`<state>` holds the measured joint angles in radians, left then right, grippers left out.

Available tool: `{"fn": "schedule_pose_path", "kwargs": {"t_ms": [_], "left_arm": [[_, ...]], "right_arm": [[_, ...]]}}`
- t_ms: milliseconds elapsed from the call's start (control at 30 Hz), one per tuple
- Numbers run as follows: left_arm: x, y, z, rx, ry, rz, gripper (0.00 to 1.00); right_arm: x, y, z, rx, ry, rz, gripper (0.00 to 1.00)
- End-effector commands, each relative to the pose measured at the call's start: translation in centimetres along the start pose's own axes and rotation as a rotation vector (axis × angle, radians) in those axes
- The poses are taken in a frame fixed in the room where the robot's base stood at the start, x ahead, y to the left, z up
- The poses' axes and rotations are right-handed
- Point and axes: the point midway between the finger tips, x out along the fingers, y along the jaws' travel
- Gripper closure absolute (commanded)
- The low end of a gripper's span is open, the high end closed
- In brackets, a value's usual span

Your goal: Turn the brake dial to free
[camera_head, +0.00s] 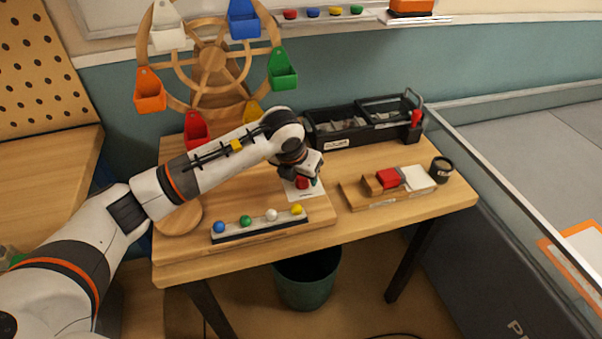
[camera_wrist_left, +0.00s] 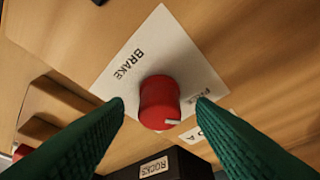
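The brake dial (camera_wrist_left: 159,102) is a red round knob on a white card (camera_wrist_left: 160,48). In the wrist view, BRAKE is printed to its upper left and a smaller word, probably FREE, to its right. The dial's pale pointer mark sits at its lower right edge. The dial (camera_head: 302,183) is small and partly covered in the head view. My left gripper (camera_wrist_left: 161,103) is open, with its green fingertips on either side of the dial and a visible gap on both sides. It also shows in the head view (camera_head: 308,181), above the card. My right gripper is out of view.
A strip of coloured knobs (camera_head: 258,223) lies at the table's front. A wooden tray with a red block (camera_head: 388,178) and a black cup (camera_head: 440,169) are to the right. A black organiser (camera_head: 365,122) and a wooden wheel with coloured buckets (camera_head: 210,68) stand behind.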

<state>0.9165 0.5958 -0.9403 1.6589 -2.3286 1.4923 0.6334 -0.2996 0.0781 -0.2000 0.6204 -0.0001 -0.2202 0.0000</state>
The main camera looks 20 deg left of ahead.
Motion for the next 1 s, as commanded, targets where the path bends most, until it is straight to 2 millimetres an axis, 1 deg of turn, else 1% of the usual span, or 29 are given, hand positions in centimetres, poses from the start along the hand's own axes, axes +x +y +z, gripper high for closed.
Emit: {"fn": "schedule_pose_path", "kwargs": {"t_ms": [267, 367, 467, 700, 800, 900, 1000], "left_arm": [[-0.1, 0.0, 0.0, 0.001, 0.000, 0.000, 0.49], [-0.7, 0.0, -0.1, 0.001, 0.002, 0.000, 0.49], [-2.1, 0.0, -0.1, 0.002, 0.002, 0.001, 0.49], [-7.3, 0.0, -0.1, 0.002, 0.005, 0.001, 0.49], [-9.2, -0.1, -0.1, 0.002, 0.004, -0.001, 0.49], [-10.6, 0.0, -0.1, 0.001, 0.002, 0.000, 0.49], [-11.5, 0.0, 0.0, 0.000, 0.002, 0.000, 0.49]], "right_arm": [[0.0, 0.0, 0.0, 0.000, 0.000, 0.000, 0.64], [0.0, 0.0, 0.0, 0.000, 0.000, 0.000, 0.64], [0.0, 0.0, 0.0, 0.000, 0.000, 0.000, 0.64], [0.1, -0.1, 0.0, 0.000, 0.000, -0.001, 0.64], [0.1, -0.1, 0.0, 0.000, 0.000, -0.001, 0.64], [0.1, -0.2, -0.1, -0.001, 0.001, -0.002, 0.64], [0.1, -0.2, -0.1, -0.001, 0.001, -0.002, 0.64]]}}
